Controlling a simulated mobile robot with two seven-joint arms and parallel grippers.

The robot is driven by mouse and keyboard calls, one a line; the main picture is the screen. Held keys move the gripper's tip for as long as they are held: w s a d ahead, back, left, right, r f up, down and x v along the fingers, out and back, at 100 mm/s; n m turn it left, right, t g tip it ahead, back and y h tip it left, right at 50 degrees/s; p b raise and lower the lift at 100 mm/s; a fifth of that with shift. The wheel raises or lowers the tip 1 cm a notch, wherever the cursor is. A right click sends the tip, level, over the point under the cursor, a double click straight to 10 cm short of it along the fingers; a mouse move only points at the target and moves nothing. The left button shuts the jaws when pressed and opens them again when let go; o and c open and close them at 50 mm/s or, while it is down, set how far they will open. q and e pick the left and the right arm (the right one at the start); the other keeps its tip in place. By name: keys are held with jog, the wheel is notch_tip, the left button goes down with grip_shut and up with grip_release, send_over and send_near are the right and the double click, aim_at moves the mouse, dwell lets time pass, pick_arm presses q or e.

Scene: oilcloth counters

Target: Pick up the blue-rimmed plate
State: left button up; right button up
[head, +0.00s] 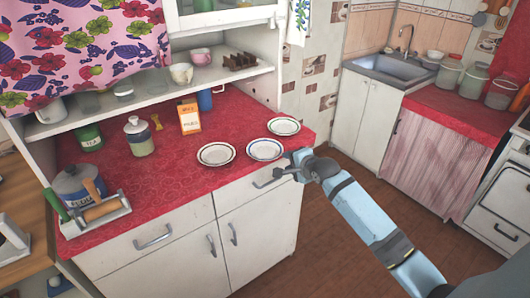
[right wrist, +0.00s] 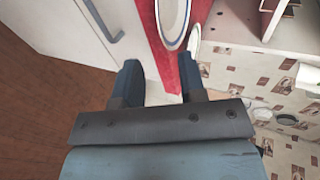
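The blue-rimmed plate (head: 264,149) lies flat near the front edge of the red counter, the middle one of three white plates. In the right wrist view its rim side (right wrist: 173,22) shows at the top, ahead of the fingers. My right gripper (head: 291,161) is at the counter's front edge, just right of and in front of the blue-rimmed plate. In the right wrist view the right gripper (right wrist: 160,84) has its two dark fingers apart with nothing between them. I cannot tell exactly how far it is from the plate. My left gripper is not in view.
A dark-rimmed plate (head: 216,154) lies to the left and another plate (head: 284,127) lies behind right, both close by. A carton (head: 189,117), a jar (head: 139,137) and a caddy (head: 95,216) stand further left. A shelf (head: 220,72) overhangs the counter's back.

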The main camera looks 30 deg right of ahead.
send_near(265, 151)
jog(key=shift+w+d+f, duration=0.55)
jog(key=shift+w+f, duration=0.2)
jog(key=shift+f, duration=0.6)
jog(key=shift+c, duration=0.3)
grip_shut()
